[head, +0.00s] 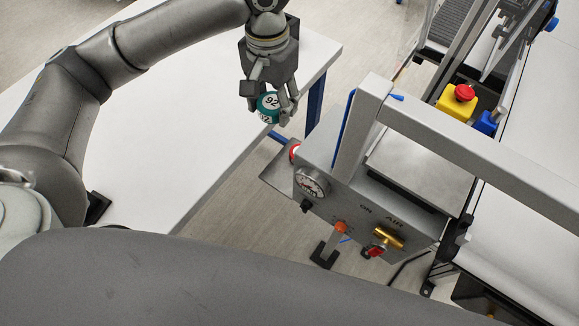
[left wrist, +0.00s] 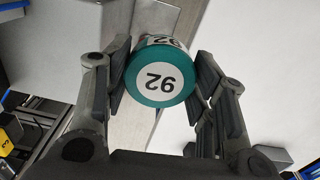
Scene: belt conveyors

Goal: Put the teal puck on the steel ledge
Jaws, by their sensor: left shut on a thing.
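The teal puck (head: 268,106), with a white face numbered 92, is held in my left gripper (head: 271,110). In the left wrist view the puck (left wrist: 160,75) sits between both fingers, its numbered face toward the camera. In the head view the gripper hangs near the right edge of the white table, with the puck in the air. A flat grey steel plate (head: 276,181) juts from the left side of the grey control box, below and apart from the puck; it looks like the steel ledge. My right gripper is not in view.
The white table (head: 170,130) is bare in view. The control box (head: 345,207) carries a gauge (head: 312,183), valves and a tall grey frame (head: 362,125) near the gripper. A yellow box with a red button (head: 459,98) and conveyors lie to the right.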

